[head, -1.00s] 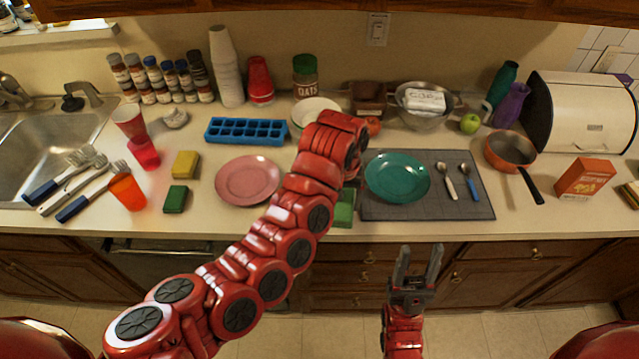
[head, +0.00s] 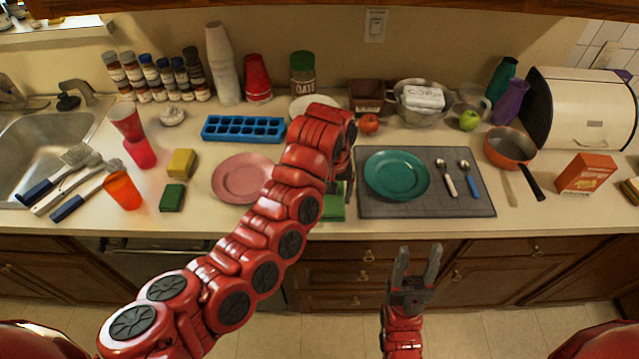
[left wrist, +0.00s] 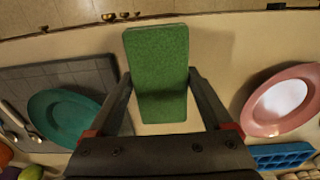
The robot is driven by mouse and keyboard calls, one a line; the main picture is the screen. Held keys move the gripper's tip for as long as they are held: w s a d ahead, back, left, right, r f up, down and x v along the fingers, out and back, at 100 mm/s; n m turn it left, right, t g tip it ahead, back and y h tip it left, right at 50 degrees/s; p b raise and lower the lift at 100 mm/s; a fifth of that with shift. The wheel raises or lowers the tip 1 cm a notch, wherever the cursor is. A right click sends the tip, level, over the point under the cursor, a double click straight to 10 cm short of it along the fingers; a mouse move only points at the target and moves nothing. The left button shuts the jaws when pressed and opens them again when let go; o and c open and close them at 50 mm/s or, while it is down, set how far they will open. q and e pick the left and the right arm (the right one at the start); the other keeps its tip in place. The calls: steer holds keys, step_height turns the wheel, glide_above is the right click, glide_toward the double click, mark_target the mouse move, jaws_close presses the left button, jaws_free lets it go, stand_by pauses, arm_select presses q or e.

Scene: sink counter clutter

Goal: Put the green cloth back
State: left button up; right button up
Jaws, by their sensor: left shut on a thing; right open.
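The green cloth (head: 333,207) looks like a flat green block. It lies at the counter's front edge, between the pink plate and the grey mat, partly hidden by my left arm in the head view. In the left wrist view the cloth (left wrist: 158,70) is between the two fingers. My left gripper (head: 343,185) is shut on it; I cannot tell whether the cloth touches the counter. My right gripper (head: 419,262) is open and empty, in front of the counter and below its edge.
The pink plate (head: 240,178) is left of the cloth. The grey mat (head: 440,205) with a teal plate (head: 397,175) and two spoons is right. A dark green sponge (head: 172,197) and a yellow sponge (head: 181,163) lie further left. A tomato (head: 369,123) is behind.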

arm_select(q)
steer(key=w+b, duration=0.1)
steer(key=w, duration=0.1)
steer(key=w+a, duration=0.1)
steer(key=w, duration=0.1)
steer(key=w+a+b, duration=0.1)
steer(key=w, duration=0.1)
steer(key=shift+w+a+f+b, duration=0.25)
steer(key=shift+w+f+b, duration=0.05)
steer(key=shift+f, duration=0.05)
steer(key=shift+w+a+f, duration=0.1)
steer(key=shift+w, duration=0.3)
steer(key=shift+w+a+b, duration=0.1)
steer(key=shift+w+b, duration=0.2)
steer(key=shift+b, duration=0.35)
steer(key=shift+s+a+f+p, duration=0.1)
steer(key=shift+f+p, duration=0.3)
steer(key=shift+p, duration=0.55)
steer(key=shift+f, duration=1.2)
